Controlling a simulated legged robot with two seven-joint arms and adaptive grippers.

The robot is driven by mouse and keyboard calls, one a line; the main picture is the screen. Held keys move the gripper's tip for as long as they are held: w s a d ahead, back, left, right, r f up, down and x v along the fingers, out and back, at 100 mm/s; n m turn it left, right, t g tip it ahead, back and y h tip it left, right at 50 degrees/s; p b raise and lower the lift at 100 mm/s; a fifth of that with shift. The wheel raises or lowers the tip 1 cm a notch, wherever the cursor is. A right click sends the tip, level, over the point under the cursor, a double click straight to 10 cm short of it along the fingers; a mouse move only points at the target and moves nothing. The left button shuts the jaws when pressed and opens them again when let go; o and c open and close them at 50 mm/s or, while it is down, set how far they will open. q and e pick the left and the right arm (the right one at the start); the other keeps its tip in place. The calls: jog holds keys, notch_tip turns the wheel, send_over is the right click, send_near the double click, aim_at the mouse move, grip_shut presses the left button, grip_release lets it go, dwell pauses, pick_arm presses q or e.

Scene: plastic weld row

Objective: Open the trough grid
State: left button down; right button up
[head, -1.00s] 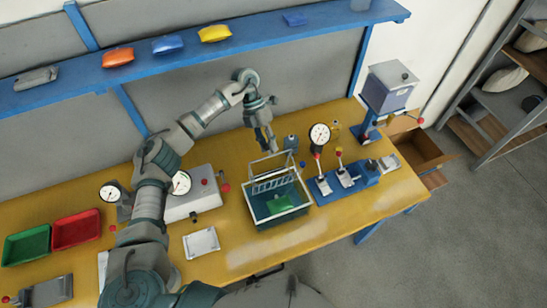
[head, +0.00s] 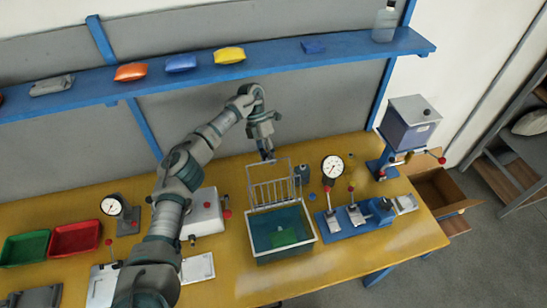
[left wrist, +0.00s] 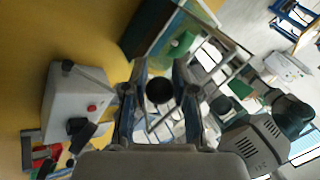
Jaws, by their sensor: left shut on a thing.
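The trough (head: 286,254) is a dark teal open box with a pale rim on the yellow bench, with a green piece (head: 284,237) inside. Its wire grid (head: 270,184) stands raised, nearly upright, along the trough's back edge. The top of the trough is uncovered. My left gripper (head: 264,155) points down at the grid's top bar and is shut on it. In the left wrist view the fingers (left wrist: 160,105) show close up, with trough and grid parts beyond; the exact contact is hard to make out. My right gripper is not in view.
A grey box device (head: 203,213) stands to the left. Red (head: 76,238) and green (head: 27,249) trays lie further left. A blue shelf (head: 215,72) runs above the bench.

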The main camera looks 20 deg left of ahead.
pick_arm(q)
jog(key=shift+s+a+f, duration=0.1)
jog(key=shift+a+f, duration=0.1)
jog(key=shift+a, duration=0.1)
jog(key=c, duration=0.9)
grip_release()
jog(key=shift+a+r, duration=0.1)
jog(key=shift+a, duration=0.05)
jog(key=shift+d+r, duration=0.2)
